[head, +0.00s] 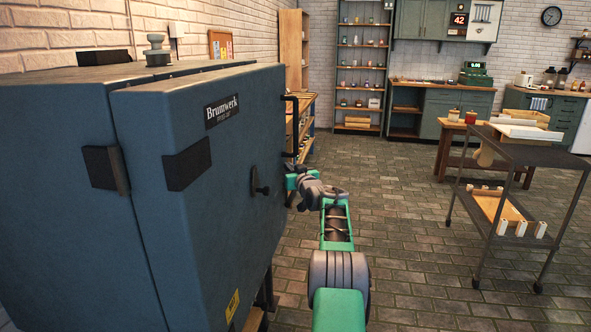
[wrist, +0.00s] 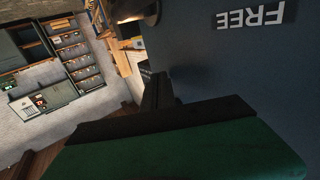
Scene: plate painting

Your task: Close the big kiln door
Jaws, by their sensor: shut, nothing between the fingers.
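The big kiln (head: 50,180) is a large blue-grey box at the left of the head view. A black bar handle (head: 295,125) is at the door's right edge. My gripper (head: 290,199) is shut and empty beside that edge, below the handle; its tips are partly hidden. In the wrist view, my gripper (wrist: 160,118) is close to a blue-grey surface marked "FREE" (wrist: 250,18); contact is unclear.
A black knob (head: 260,186) sticks out of the door's face. A wooden shelf unit (head: 302,125) stands beyond the kiln. A trolley (head: 540,155) and a wooden table (head: 455,125) stand to the right. The brick floor (head: 420,230) between is clear.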

